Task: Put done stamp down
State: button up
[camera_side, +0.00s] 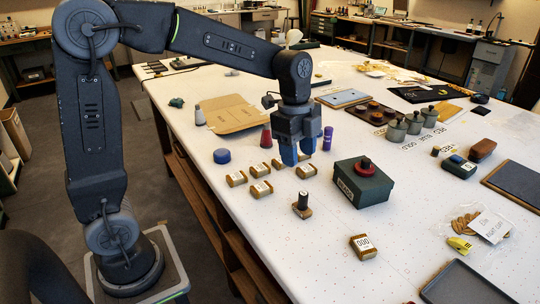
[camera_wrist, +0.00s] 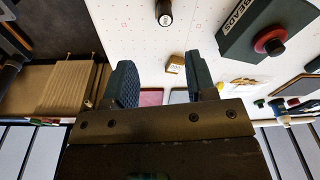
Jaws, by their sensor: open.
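A stamp with a dark upright handle on a wooden base (camera_side: 302,205) stands on the white table, left of the dark green box; no wording on it is readable. Its dark handle also shows at the top of the wrist view (camera_wrist: 164,12). A red round knob (camera_side: 364,165) sits on the lid of the dark green box (camera_side: 376,190); it also shows in the wrist view (camera_wrist: 270,41). My gripper (camera_side: 297,155) is open and empty, with blue fingers pointing down, behind the dark-handled stamp and left of the box. The wrist view shows nothing between its fingers (camera_wrist: 160,85).
A blue round lid (camera_side: 222,156), a red cone (camera_side: 266,137) and a purple tube (camera_side: 328,138) stand nearby. A labelled block (camera_side: 363,247) lies in front.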

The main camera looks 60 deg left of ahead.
jog(key=s+r+n+t, duration=0.1)
jog(key=s+n+t, duration=0.1)
jog(key=s+n, duration=0.5)
jog(key=s+r+n+t+y, duration=0.1)
jog(key=s+n+t, duration=0.2)
jog(key=s+n, duration=0.5)
jog(key=shift+s+r, duration=0.25)
jog(key=shift+s, duration=0.95)
